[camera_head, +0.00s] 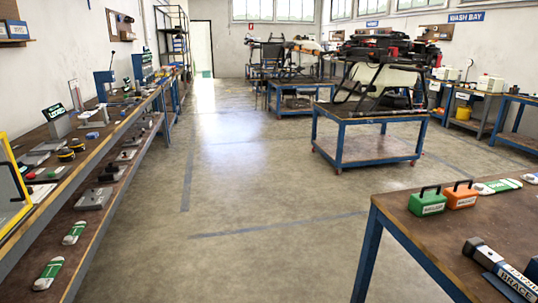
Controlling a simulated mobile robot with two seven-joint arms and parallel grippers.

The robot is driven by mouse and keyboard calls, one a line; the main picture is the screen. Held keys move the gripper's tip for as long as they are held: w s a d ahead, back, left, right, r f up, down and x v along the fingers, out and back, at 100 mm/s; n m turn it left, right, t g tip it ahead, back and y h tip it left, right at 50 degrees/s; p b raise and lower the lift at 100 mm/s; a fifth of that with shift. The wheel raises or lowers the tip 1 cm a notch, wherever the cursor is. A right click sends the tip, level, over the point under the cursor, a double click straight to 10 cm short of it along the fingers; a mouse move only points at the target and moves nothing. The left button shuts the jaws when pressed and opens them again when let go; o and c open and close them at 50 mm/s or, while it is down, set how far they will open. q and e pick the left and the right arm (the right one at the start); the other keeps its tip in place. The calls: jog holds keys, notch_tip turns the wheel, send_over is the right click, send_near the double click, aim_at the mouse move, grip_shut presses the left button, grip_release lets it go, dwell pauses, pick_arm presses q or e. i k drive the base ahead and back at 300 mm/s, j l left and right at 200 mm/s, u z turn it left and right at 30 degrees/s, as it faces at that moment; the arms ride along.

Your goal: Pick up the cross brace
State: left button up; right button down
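A dark bar-like part (490,258) with a blue and white band lies on the wooden top of the near-right workbench (432,229). Lettering reading "BRACE" shows beside it at the lower right, so it appears to be the cross brace. The right and bottom picture edges cut it off, and its far end is hidden. Neither of my grippers is in view.
A green case (428,204) and an orange case (461,197) stand on the same bench. A long cluttered workbench (60,205) runs along the left. A blue-framed cart (367,148) carries a drone frame (385,85). The middle floor (240,190) is clear.

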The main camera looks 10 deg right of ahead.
aim_at(486, 257)
jog(key=z, duration=0.45)
jog(key=l+z, duration=0.1)
jog(key=z, duration=1.25)
jog(key=i+l, duration=0.05)
jog(key=i, duration=0.05)
